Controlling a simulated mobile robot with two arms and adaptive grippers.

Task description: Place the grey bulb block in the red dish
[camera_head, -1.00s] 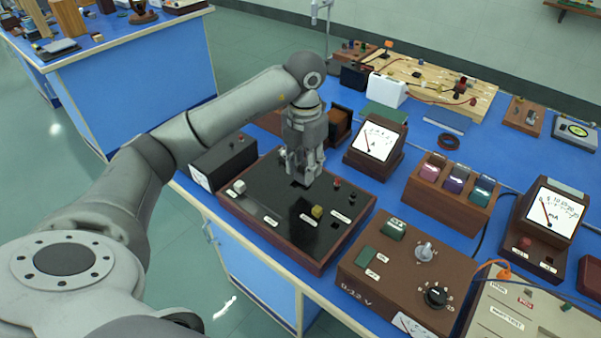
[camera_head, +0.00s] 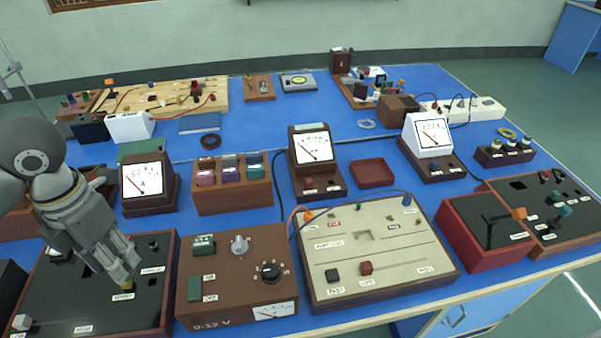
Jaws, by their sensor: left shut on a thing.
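My left gripper (camera_head: 122,272) is at the lower left, pointing down over the black-topped board (camera_head: 85,327). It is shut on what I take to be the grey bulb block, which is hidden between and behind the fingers. I cannot tell how far its tips are above the board. The red dish (camera_head: 372,173) stands empty on the blue bench, right of the middle, well away from the gripper. My right gripper is not in view.
A brown power supply box (camera_head: 238,272), a row of coloured blocks in a wooden holder (camera_head: 231,187) and a brown meter (camera_head: 315,165) stand between the gripper and the dish. A large cream panel (camera_head: 372,252) lies in front of the dish.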

